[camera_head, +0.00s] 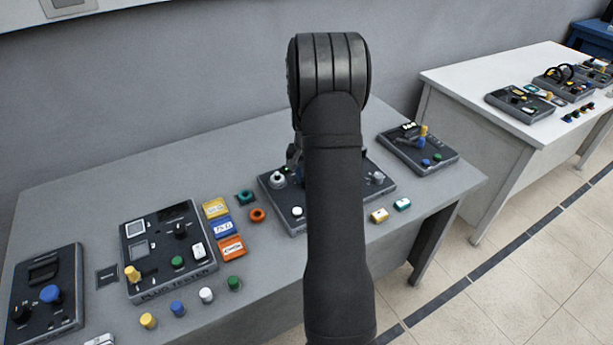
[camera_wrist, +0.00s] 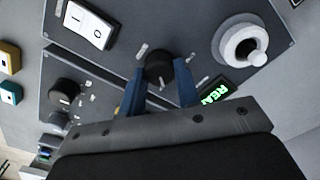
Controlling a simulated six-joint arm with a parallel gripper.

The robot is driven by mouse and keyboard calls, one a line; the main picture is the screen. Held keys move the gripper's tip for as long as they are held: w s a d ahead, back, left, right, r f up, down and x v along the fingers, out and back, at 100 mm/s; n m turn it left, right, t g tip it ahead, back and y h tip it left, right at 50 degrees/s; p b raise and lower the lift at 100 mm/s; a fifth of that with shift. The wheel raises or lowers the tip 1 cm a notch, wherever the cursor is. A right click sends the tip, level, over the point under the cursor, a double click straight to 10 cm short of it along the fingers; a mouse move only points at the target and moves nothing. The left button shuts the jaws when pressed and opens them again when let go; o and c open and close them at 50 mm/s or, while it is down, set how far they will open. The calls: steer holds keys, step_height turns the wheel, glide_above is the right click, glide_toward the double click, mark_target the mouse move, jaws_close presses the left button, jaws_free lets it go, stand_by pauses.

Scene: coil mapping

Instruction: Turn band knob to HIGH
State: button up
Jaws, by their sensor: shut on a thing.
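In the wrist view, my gripper (camera_wrist: 159,82) has its two blue fingers on either side of a small black knob (camera_wrist: 158,66) on a dark grey panel (camera_wrist: 190,22), shut on it. White marks surround the knob; their lettering is too small to read, so I cannot tell which one it points to. A second black knob (camera_wrist: 64,92) sits to the left, clear of the fingers. In the head view, my arm covers the gripper and the middle of the dark panel (camera_head: 298,222), and the gripped knob is hidden.
In the head view, a plug tester panel (camera_head: 160,268) stands left, and another panel (camera_head: 440,160) right.

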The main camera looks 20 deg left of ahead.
steer(key=shift+m, duration=0.6)
steer(key=o, duration=1)
step_height(320, 180, up, 18)
steer(key=shift+f, duration=0.25)
step_height(320, 180, down, 18)
steer(key=shift+r, duration=0.25)
